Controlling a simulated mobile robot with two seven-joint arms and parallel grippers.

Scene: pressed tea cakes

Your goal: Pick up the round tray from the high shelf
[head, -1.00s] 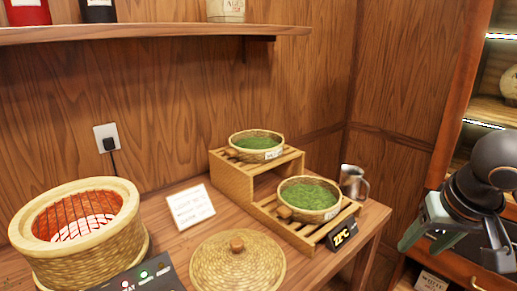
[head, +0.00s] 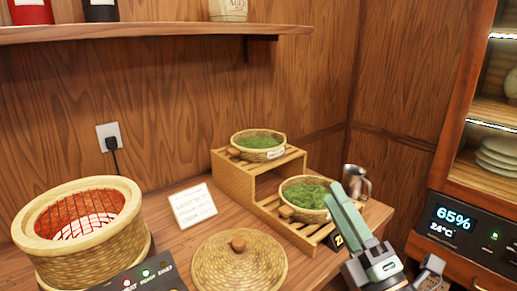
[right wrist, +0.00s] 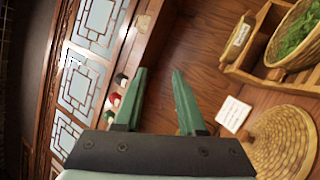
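A round woven tray of green leaves (head: 258,153) sits on the upper step of a slatted wooden stand (head: 232,182), with a small tag on its front. A second round tray of leaves (head: 300,199) sits on the lower step, partly hidden behind my right gripper (head: 342,196). The right gripper's green fingers rise in front of the stand's right end, apart from the upper tray. In the right wrist view, the fingers (right wrist: 160,72) are spread with nothing between them. A leaf-filled tray (right wrist: 297,38) shows there at top right; I cannot tell which. My left gripper is out of view.
A red-lined basket (head: 80,232) stands at far left. A metal mug (head: 356,183) is behind the gripper. A wall shelf (head: 150,32) crosses above; a cabinet (head: 480,170) stands right.

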